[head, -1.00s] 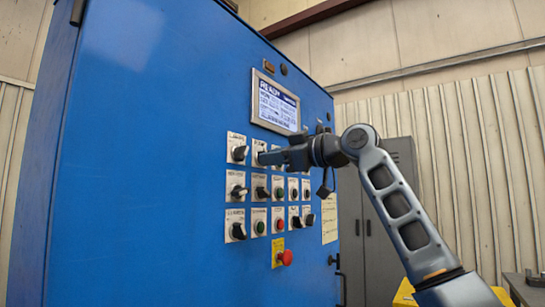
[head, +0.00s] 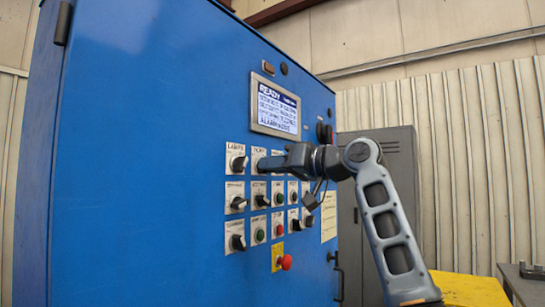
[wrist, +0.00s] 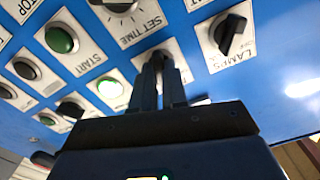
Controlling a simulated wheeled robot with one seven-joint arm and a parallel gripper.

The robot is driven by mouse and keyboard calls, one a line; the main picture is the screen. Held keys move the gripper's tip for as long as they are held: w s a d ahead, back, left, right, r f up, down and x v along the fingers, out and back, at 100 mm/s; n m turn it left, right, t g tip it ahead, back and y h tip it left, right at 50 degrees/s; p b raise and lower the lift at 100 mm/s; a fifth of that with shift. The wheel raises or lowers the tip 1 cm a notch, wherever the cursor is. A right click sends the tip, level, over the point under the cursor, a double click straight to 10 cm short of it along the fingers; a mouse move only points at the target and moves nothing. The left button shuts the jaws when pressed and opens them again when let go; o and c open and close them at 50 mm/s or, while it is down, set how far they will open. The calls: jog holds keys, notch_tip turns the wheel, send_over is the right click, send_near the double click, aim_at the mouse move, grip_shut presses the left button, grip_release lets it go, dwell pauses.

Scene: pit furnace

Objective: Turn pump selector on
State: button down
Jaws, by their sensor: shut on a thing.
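The pump selector's label plate (head: 259,152) is second from left in the top row of the blue panel, beside the lamps selector (head: 237,163). Its label is too small to read surely in the head view. My gripper (head: 262,164) reaches in from the right and covers most of this knob. In the wrist view, my gripper (wrist: 161,68) has its two fingers shut around a dark knob (wrist: 160,57) next to the LAMPS switch (wrist: 231,36). The fingers hide much of the knob, so its pointer direction cannot be told.
Several other selectors and buttons crowd below, including a SET TIME dial (wrist: 120,5) and a START button (wrist: 109,89). A red emergency button (head: 285,262) sticks out lower down. A lit display (head: 274,106) is above. A grey cabinet (head: 345,220) stands behind my arm.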

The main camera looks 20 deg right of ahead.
jog(key=shift+m+p, duration=0.7)
jog(key=shift+m, duration=0.4)
jog(key=c, duration=1.2)
grip_release()
jog(key=shift+o, duration=0.2)
jog(key=b+v, duration=0.2)
jog(key=v, duration=0.5)
jog(key=shift+s+d, duration=0.25)
jog(key=shift+f, duration=0.1)
